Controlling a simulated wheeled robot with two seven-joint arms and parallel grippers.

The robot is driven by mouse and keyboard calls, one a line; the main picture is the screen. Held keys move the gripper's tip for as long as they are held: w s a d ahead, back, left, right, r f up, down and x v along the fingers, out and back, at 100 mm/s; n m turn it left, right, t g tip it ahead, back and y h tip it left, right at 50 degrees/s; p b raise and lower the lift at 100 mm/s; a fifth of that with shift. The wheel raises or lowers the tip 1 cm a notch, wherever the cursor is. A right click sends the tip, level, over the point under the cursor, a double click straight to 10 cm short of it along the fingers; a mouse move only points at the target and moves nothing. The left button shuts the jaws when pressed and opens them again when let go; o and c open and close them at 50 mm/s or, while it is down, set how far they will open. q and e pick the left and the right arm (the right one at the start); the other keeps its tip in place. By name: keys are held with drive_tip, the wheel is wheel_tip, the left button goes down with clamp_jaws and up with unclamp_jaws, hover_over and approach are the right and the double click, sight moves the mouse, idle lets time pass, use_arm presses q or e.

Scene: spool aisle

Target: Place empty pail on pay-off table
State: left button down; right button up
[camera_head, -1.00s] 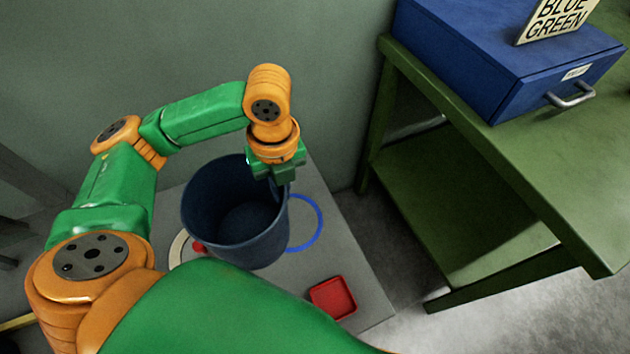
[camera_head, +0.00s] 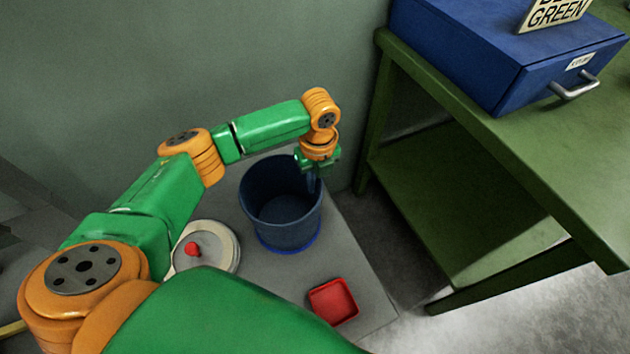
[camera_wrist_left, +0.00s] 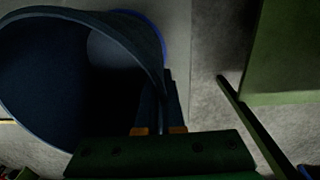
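The empty dark blue pail (camera_head: 282,215) stands upright at the blue ring (camera_head: 308,248) on the grey table (camera_head: 362,262), which I take as the pay-off table. I cannot tell if its base fully touches. My left gripper (camera_head: 312,178) points down at the pail's far right rim. In the left wrist view its fingers (camera_wrist_left: 160,112) sit on both sides of the pail wall (camera_wrist_left: 150,45), shut on it. The pail hides most of the ring. My right gripper is not in view.
A round pale lid-like disc with a red knob (camera_head: 193,249) lies left of the pail. A red square tray (camera_head: 333,302) lies near the front. A green bench (camera_head: 540,140) with a blue drawer box (camera_head: 500,55) stands to the right, across a floor gap.

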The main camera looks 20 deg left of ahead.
use_arm(q)
drive_tip(key=c, duration=1)
unclamp_jaws()
drive_tip(key=shift+c, duration=0.2)
wheel_tip(320, 180, up, 12)
drive_tip(key=p, duration=0.2)
drive_tip(key=shift+w+d+r, duration=0.15)
drive_tip(key=shift+d, duration=0.05)
